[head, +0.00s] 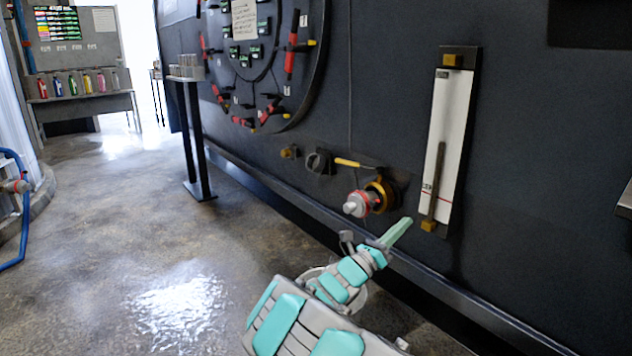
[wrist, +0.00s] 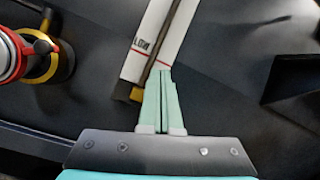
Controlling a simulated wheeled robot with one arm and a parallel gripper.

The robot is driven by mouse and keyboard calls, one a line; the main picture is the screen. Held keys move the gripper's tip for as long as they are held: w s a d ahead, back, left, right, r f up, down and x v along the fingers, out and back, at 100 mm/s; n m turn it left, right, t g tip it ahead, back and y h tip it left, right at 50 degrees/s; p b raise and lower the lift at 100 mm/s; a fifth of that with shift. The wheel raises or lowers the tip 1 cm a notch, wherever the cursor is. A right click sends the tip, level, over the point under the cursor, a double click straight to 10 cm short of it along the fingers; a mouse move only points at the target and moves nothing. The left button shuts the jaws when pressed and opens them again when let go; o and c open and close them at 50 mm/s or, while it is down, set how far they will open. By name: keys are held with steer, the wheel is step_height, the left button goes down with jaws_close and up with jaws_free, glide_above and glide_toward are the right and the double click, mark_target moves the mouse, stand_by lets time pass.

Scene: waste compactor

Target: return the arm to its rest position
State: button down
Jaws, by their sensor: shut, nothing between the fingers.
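My gripper (head: 400,228) is at the end of my teal and grey arm, low in front of the dark machine wall. It is shut and empty. In the wrist view its two pale green fingers (wrist: 159,95) lie together. They point toward the lower end of the white level gauge (wrist: 150,50), which shows a "LOW" mark and a red line. In the head view the gauge (head: 446,140) is right of and above the gripper. I cannot tell whether the fingertips touch anything.
A valve with a red ring and silver cap (head: 358,203) and a brass collar (head: 380,195) sticks out left of my gripper. A yellow-handled lever (head: 350,163) is above it. A round tool board (head: 265,60) and a post stand (head: 195,130) are farther left. The floor (head: 150,250) at left is open.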

steer(key=s+d+r+m+g+h, duration=0.1)
steer(key=s+d+r+m+g, duration=0.2)
steer(key=s+d+m+g, duration=0.3)
steer(key=s+d+r+m+g, duration=0.4)
steer(key=s+d+m, duration=0.1)
steer(key=s+d, duration=0.15)
steer(key=s+d+f+m+g+y+p, duration=0.1)
steer(key=s+d+m+g+y, duration=0.2)
steer(key=s, duration=0.6)
steer(key=s+d+f+m+g+y, duration=0.1)
steer(key=s+m+g+y, duration=0.15)
steer(key=s+m, duration=0.45)
steer(key=s+a+f+m+y+p, duration=0.1)
steer(key=s+a+f+m+y, duration=0.15)
steer(key=s, duration=0.35)
steer(key=s+a+f+m+y, duration=0.1)
steer(key=s+a+f+y, duration=0.3)
steer(key=s, duration=0.3)
steer(key=s+a+f+m+y, duration=0.2)
steer(key=s+a+y, duration=0.2)
steer(key=a, duration=0.5)
steer(key=s+a+f+m+t+y+p, duration=0.1)
steer(key=s+a+y, duration=0.3)
steer(key=a, duration=0.5)
steer(key=shift+s+a+f+m, duration=0.25)
steer(key=shift+s+f+m, duration=0.1)
steer(key=shift+f+m, duration=0.35)
